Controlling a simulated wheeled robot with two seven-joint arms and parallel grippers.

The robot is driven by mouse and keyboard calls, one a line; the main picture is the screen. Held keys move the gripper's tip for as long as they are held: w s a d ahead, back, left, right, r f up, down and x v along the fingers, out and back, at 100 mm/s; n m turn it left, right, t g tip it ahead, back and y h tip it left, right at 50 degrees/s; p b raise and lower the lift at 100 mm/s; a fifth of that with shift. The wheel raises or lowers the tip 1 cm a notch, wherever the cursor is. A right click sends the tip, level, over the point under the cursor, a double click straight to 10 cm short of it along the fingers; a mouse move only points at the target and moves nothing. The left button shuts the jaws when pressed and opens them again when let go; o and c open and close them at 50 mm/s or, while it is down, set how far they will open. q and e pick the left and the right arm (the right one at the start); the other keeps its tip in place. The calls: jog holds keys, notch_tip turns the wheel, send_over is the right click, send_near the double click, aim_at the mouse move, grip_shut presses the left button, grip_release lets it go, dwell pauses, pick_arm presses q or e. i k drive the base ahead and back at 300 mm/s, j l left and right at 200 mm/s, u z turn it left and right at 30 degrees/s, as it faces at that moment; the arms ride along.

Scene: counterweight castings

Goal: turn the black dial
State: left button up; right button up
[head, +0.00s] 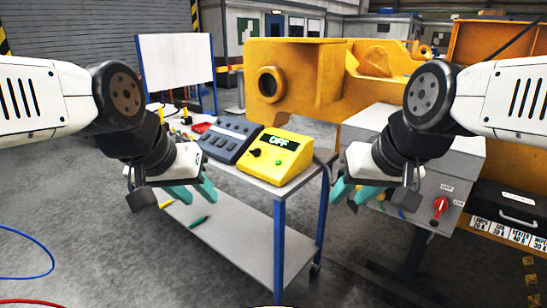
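The box stands on the grey top of a trolley with blue legs. My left gripper (194,193) is in front of the trolley's left part, with its teal fingers pointing down and right, apart from the dial. The gap between its fingers looks empty. My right gripper (350,193) is to the right of the trolley, near a grey cabinet, with its teal fingers apart and nothing between them.
A dark grey device with several panels (231,139) stands left of the yellow box. The grey cabinet (430,170) with a red rotary switch (440,206) is at right. The trolley's lower shelf (228,228) holds small coloured items. Large orange castings (310,75) stand behind.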

aim_at(255, 152)
jog(key=i+j, duration=0.3)
jog(key=i, duration=0.25)
jog(key=i+j+z, duration=0.1)
jog(key=i+j, duration=0.15)
jog(key=i, duration=0.25)
